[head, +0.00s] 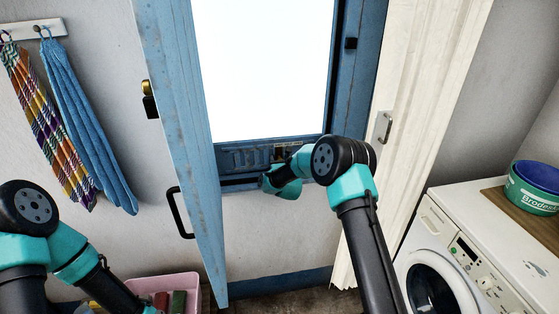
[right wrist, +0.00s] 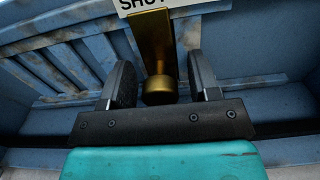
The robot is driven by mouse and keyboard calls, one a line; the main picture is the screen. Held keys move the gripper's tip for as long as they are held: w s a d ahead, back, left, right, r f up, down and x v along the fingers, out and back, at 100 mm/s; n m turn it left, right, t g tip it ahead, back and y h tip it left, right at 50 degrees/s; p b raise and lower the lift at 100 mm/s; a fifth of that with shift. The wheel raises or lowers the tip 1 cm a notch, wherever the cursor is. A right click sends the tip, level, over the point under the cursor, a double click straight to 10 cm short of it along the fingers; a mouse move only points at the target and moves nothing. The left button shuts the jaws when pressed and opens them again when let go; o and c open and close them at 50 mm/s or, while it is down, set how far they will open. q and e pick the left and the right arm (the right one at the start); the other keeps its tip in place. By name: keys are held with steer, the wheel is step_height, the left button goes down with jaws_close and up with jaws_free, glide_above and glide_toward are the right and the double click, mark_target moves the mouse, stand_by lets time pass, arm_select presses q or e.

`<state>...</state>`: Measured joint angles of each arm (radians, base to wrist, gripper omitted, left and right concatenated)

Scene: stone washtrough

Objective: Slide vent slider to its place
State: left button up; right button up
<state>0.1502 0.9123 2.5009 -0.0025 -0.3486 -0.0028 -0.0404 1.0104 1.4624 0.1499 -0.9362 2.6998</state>
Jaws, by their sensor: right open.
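The brass vent slider (right wrist: 155,60) shows in the right wrist view as an upright bar with a round knob at its lower end. The knob sits between the two dark fingers of my right gripper (right wrist: 162,85), which is open. I see a gap on each side of the knob. A white label with black letters, partly cut off, is above the slider. In the head view my right gripper (head: 276,183) is at the blue slatted vent (head: 243,160) below the bright window. My left gripper is outside the head view; only its arm shows at lower left.
A blue door leaf (head: 190,130) with a black handle stands open left of the vent. A cream door (head: 415,100) stands at right, beside a washing machine (head: 455,250) with a tub (head: 533,188) on top. A pink bin (head: 185,285) is below; towels (head: 85,120) hang at left.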

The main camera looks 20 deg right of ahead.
steer(key=shift+w, duration=0.25)
steer(key=shift+c, duration=0.5)
jaws_close()
